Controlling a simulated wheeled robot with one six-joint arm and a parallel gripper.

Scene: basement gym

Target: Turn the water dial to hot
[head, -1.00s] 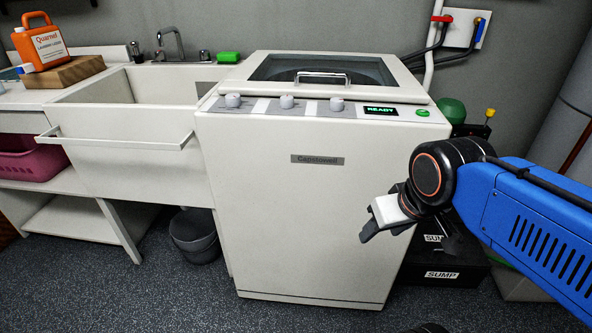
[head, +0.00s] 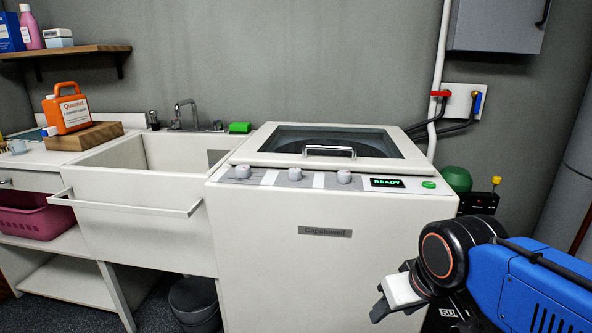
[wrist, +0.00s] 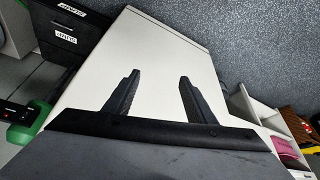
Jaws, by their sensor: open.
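The washing machine (head: 290,255) stands in the middle of the head view with its lid shut. Three grey dials sit on its top panel: a left dial (head: 243,171), a middle dial (head: 295,173) and a right dial (head: 344,176). Their markings are too small to read, so I cannot tell which one is the water dial. A display (head: 387,183) reads READY. My gripper (head: 385,305) is open and empty, to the right of the machine's front and lower than the dials. In the wrist view its two fingers (wrist: 155,90) are spread apart before the machine's white body (wrist: 150,60).
A green button (head: 429,184) is right of the display. A sink (head: 130,215) with a towel bar (head: 125,205) stands left of the machine. Red and blue valves with hoses are on the back wall (head: 460,100). Black boxes (wrist: 70,25) labelled SUMP stand beside the machine.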

